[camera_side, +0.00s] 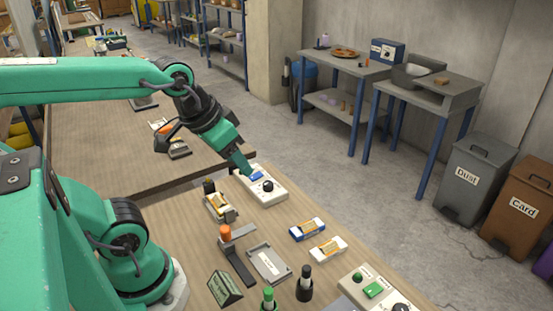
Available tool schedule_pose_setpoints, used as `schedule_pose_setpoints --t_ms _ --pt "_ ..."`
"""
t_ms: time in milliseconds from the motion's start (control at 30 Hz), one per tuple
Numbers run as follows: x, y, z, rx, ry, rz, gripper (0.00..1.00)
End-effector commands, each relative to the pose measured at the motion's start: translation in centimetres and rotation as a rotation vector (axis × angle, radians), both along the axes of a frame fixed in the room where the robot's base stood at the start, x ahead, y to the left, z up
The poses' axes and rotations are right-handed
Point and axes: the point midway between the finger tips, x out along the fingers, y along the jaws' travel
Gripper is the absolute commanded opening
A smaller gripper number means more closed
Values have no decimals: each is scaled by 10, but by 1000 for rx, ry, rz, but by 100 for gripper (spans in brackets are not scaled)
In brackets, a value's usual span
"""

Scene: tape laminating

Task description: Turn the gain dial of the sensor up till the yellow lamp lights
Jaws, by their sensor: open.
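A white box (279,191) with a black round dial (268,185) and a blue part (256,176) on top lies at the table's far edge. It looks like the sensor, but its markings are too small to read. I see no lit yellow lamp on it. My gripper (246,171) points down at the left end of this box, close to the blue part and left of the dial. Its jaws are open and seem empty; I cannot tell whether they touch the box.
Near my gripper stands a small yellow-white device (217,207).

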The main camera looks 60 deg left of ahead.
Motion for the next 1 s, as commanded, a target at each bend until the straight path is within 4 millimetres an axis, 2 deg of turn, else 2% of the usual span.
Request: schedule_pose_setpoints --t_ms 467,767,1000 --pt "64 34 -16 -85 150 290 50" --pt "105 65 -43 -137 245 492 50" --pt "133 93 -75 -174 320 655 50"
